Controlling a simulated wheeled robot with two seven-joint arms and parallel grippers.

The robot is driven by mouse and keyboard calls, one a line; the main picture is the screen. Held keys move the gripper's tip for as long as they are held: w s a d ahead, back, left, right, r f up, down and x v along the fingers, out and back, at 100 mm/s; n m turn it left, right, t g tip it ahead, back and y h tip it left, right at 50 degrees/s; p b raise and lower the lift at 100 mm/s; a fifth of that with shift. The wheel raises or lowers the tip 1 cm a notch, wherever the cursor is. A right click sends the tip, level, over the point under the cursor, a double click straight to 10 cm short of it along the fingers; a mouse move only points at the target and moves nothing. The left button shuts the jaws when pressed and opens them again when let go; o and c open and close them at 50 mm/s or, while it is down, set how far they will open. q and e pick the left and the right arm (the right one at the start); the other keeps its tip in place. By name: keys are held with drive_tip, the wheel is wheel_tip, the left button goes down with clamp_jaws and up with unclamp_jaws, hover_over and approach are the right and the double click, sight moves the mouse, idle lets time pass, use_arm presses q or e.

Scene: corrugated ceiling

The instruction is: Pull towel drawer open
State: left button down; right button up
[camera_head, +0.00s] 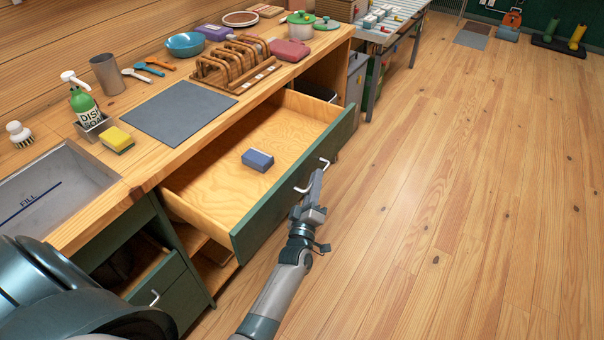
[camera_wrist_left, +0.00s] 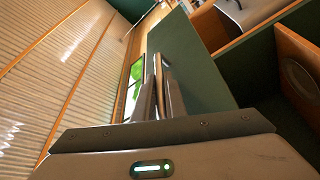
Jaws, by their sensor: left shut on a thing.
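The towel drawer (camera_head: 250,165) stands pulled out from under the counter, with a dark green front (camera_head: 285,205) and a pale wooden inside. A small folded blue item (camera_head: 258,160) lies inside it. My left gripper (camera_head: 316,186) is at the drawer's metal handle (camera_head: 324,161) and is shut on it. My right gripper is not in view.
The counter holds a sink (camera_head: 50,195), a soap bottle (camera_head: 83,103), a yellow sponge (camera_head: 117,139), a grey mat (camera_head: 180,111) and a wooden rack (camera_head: 232,63). A lower drawer with its own handle (camera_head: 154,298) is at lower left. The wooden floor (camera_head: 450,200) at right is clear.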

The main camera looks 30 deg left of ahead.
use_arm(q)
drive_tip(key=d, duration=0.2)
drive_tip(key=shift+s+d, duration=0.1)
drive_tip(key=shift+d, duration=0.3)
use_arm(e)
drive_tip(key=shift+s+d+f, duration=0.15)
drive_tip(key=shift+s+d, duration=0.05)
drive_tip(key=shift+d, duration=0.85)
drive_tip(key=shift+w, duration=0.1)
use_arm(q)
drive_tip(key=c, duration=2.2)
unclamp_jaws()
drive_tip(key=shift+o, duration=0.6)
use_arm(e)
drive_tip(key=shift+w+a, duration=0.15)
use_arm(q)
drive_tip(key=shift+s, duration=0.1)
